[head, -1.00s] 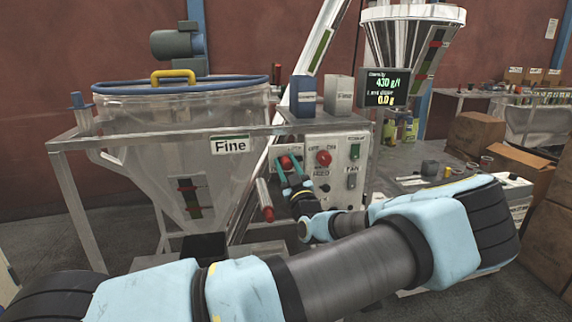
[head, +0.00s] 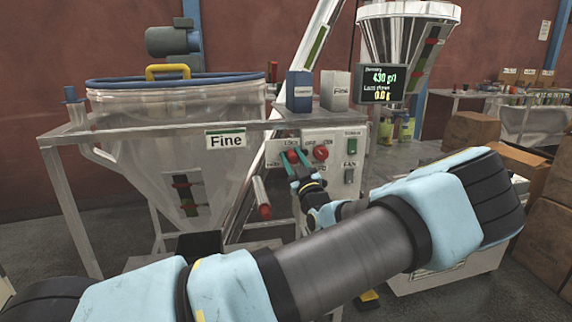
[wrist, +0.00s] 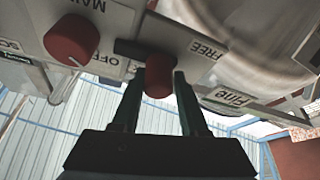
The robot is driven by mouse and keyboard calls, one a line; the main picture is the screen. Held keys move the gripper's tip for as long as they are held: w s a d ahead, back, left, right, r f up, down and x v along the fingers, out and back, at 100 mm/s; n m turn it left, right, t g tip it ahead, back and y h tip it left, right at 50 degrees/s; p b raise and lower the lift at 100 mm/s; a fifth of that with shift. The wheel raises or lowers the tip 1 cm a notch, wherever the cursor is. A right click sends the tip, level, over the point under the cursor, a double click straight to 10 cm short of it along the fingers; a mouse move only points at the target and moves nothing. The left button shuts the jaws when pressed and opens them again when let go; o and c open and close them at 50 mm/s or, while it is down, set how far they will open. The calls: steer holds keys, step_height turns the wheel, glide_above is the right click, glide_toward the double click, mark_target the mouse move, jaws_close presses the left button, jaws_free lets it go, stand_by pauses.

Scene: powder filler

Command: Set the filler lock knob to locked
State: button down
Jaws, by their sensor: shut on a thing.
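The filler lock knob is a red knob (head: 293,156) on the grey control panel (head: 334,184), under a label that seems to read LOCK. In the wrist view the red knob (wrist: 159,82) sits between my two fingers, with a dark bar beside it and a FREE label to its right. My gripper (head: 299,165) is shut on this knob; it also shows in the wrist view (wrist: 160,92). The knob's pointer mark is hidden, so its setting cannot be read.
A second red knob (head: 321,152) is close on the right; it also shows in the wrist view (wrist: 72,40). A green switch (head: 351,146) and a FAN switch (head: 349,174) are further right. The clear hopper (head: 150,140) and a red-tipped cylinder (head: 262,200) are left.

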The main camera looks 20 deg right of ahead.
steer(key=shift+s+d, duration=0.1)
steer(key=shift+d, duration=0.35)
steer(key=c, duration=0.5)
jaws_free()
steer(key=shift+a, duration=0.1)
steer(key=shift+s+f, duration=0.2)
steer(key=shift+s, duration=0.1)
steer(key=b+v, duration=0.3)
steer(key=v, duration=0.7)
